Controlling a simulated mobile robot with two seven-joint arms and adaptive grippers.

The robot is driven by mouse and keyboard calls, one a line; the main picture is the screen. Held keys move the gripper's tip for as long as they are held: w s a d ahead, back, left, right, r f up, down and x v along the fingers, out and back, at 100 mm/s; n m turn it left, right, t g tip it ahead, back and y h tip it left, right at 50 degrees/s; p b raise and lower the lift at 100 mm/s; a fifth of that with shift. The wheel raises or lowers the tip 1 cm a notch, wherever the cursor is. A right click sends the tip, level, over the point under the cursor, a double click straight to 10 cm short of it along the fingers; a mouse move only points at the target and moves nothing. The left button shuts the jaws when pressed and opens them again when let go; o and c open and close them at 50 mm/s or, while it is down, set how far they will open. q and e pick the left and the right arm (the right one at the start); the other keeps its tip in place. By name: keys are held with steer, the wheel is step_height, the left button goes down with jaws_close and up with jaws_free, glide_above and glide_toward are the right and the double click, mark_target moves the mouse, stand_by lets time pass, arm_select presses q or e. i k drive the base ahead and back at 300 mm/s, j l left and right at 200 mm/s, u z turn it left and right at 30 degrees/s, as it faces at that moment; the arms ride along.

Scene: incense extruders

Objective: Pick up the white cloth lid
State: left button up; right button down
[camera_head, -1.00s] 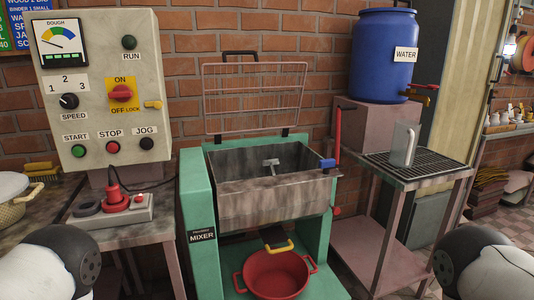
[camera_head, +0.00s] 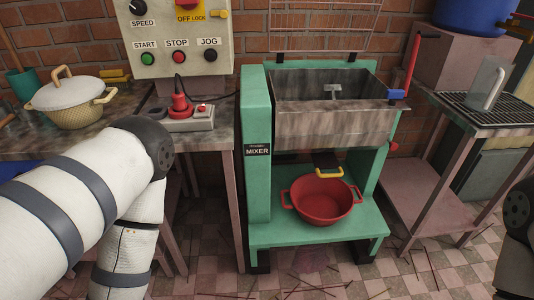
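The white cloth lid (camera_head: 66,92) is a pale dome with a tan loop handle on top. It sits on a woven basket-like pot (camera_head: 80,116) on the left table. My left arm reaches across the lower left, in front of and below the pot; its gripper is out of the frame. My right arm shows only as a piece at the right edge, and its gripper is out of the frame too.
A green mixer (camera_head: 257,180) with a metal trough stands in the middle, a red pot (camera_head: 322,200) on its base. A red plug on a power strip (camera_head: 187,119) lies right of the basket. A metal jug (camera_head: 487,84) stands on the right rack.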

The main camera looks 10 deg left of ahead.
mark_target(69, 92)
steer(key=u, duration=1.65)
